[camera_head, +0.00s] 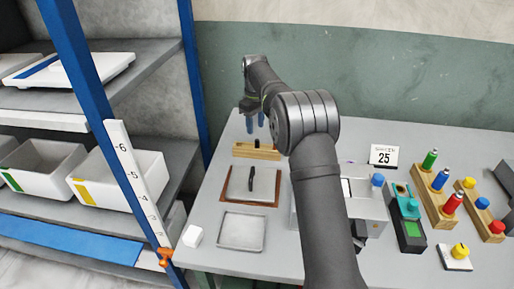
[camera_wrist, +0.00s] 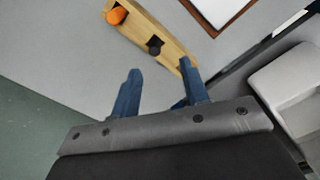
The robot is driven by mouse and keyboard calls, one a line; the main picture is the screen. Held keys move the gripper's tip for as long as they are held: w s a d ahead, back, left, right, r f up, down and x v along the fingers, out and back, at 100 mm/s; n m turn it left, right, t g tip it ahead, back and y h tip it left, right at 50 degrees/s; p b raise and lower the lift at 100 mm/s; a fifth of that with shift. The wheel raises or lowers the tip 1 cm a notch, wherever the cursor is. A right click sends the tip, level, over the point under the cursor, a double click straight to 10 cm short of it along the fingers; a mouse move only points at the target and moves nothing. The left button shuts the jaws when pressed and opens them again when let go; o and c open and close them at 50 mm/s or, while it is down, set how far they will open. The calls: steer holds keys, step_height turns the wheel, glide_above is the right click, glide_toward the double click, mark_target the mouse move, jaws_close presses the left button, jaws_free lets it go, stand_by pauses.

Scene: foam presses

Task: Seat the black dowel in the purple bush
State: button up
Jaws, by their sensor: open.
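A black round-topped peg, which looks like the black dowel (camera_wrist: 154,48), stands in a wooden block (camera_wrist: 135,28) in the wrist view. In the head view the dark peg (camera_head: 257,143) shows above the wooden block (camera_head: 242,152). My gripper (camera_head: 255,124) is open and empty on the wall side of the block. In the wrist view the fingertips of my gripper (camera_wrist: 160,72) lie apart, below the black peg in the picture, not around it. I cannot make out a purple bush in either view; my arm hides part of the table.
An orange peg (camera_wrist: 116,15) stands in the same block. A brown-edged plate (camera_head: 270,184) with a dark upright piece and an empty metal tray (camera_head: 241,231) lie nearer. A grey machine (camera_head: 365,199) stands right of my arm, near peg racks (camera_head: 433,202). A blue-posted shelf (camera_head: 190,80) borders the left.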

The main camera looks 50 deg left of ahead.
mark_target(257, 140)
steer(key=shift+w+f, duration=0.2)
steer(key=shift+f, duration=1.5)
steer(key=shift+w+f, duration=0.2)
steer(key=shift+f, duration=1.5)
jaws_close()
